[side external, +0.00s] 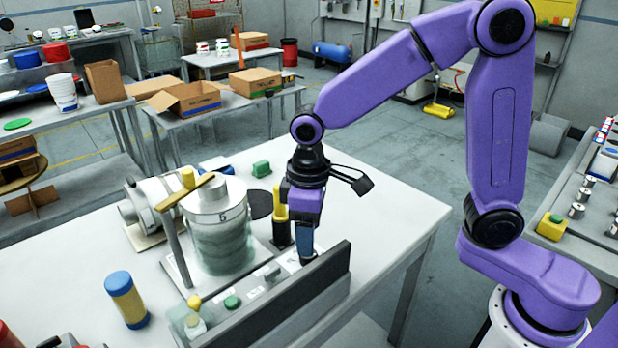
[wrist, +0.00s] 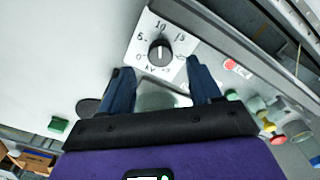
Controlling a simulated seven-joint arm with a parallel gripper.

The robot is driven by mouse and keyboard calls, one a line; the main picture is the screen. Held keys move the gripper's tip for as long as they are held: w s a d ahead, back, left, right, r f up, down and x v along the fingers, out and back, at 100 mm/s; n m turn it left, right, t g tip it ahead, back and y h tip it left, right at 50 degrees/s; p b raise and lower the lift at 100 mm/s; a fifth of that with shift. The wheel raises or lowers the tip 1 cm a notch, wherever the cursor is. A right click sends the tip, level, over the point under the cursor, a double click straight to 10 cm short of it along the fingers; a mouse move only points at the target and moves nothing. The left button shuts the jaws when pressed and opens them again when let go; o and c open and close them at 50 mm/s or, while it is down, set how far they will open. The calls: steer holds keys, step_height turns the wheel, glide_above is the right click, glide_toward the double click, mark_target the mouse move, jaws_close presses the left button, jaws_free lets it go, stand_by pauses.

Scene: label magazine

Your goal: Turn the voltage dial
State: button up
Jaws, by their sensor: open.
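The voltage dial (wrist: 159,50) is a round black knob on a white plate (wrist: 139,46) marked 0, 5, 10, 15 and kV. A pale line shows on the knob, but its exact reading is too small to tell. In the wrist view my gripper (wrist: 160,65) is open, with its two dark blue fingers apart on either side of the picture below the knob. No contact with the knob shows. The dial is hidden there.
A dark upright panel (side external: 285,308) runs along the console's near side. A glass vessel (side external: 219,235) and a yellow-black cylinder (side external: 280,222) stand close to my gripper. A green button (side external: 232,302) and a red button (wrist: 230,64) are on the console. The table's right part is clear.

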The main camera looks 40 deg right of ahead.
step_height(320, 180, up, 13)
steer(key=shift+f, duration=0.2)
steer(key=shift+s, duration=0.1)
steer(key=s+d+f+n, duration=0.2)
steer(key=s+d+f, duration=0.3)
steer(key=s, duration=0.5)
steer(key=s+d+f+n, duration=0.3)
steer(key=s+d+f, duration=0.3)
steer(key=s+d, duration=0.2)
steer(key=shift+s+d, duration=0.3)
steer(key=shift+s, duration=0.75)
steer(key=shift+r, duration=0.1)
stand_by(1.3)
jaws_close()
stand_by(1.6)
